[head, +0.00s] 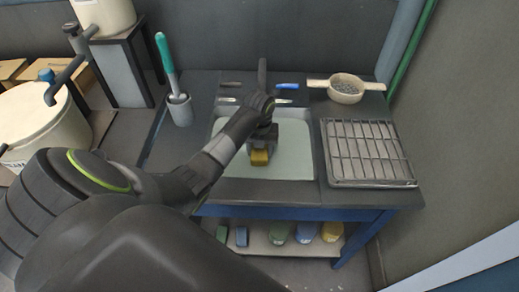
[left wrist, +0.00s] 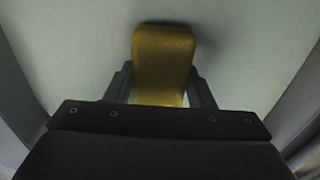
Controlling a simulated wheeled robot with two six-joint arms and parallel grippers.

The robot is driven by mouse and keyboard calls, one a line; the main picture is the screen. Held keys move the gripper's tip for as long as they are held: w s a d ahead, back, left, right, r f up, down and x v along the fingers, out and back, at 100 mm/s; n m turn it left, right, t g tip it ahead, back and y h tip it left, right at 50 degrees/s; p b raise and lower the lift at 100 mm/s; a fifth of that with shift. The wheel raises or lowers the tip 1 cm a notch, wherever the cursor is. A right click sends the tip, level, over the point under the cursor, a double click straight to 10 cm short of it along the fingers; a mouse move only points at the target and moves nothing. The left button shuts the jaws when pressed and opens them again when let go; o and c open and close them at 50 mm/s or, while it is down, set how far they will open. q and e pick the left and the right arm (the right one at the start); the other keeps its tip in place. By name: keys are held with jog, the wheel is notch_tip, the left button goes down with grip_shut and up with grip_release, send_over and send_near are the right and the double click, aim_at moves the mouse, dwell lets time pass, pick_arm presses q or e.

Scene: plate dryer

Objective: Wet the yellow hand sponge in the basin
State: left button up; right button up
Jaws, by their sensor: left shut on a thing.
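The yellow hand sponge (head: 260,157) is a small yellow block. My left gripper (head: 262,146) is shut on it, over the basin (head: 295,150). In the left wrist view the sponge (left wrist: 163,60) stands out between the two dark fingers of the left gripper (left wrist: 160,92), against the pale basin floor. The basin is a pale, wide sink set in the dark counter. I cannot tell whether the sponge touches the water or the basin floor. My right gripper is not in view.
A wire drying rack (head: 368,153) lies right of the basin. A strainer bowl (head: 346,90) with handles sits at the back right. A brush stands in a grey holder (head: 180,109) at the back left. Bottles stand on the lower shelf (head: 262,240). A pale drum (head: 40,128) stands at left.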

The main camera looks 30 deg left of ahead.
pick_arm(q)
notch_tip(320, 180, up, 11)
jog(key=p, duration=0.8)
jog(key=shift+f, duration=0.15)
jog(key=shift+f, duration=0.1)
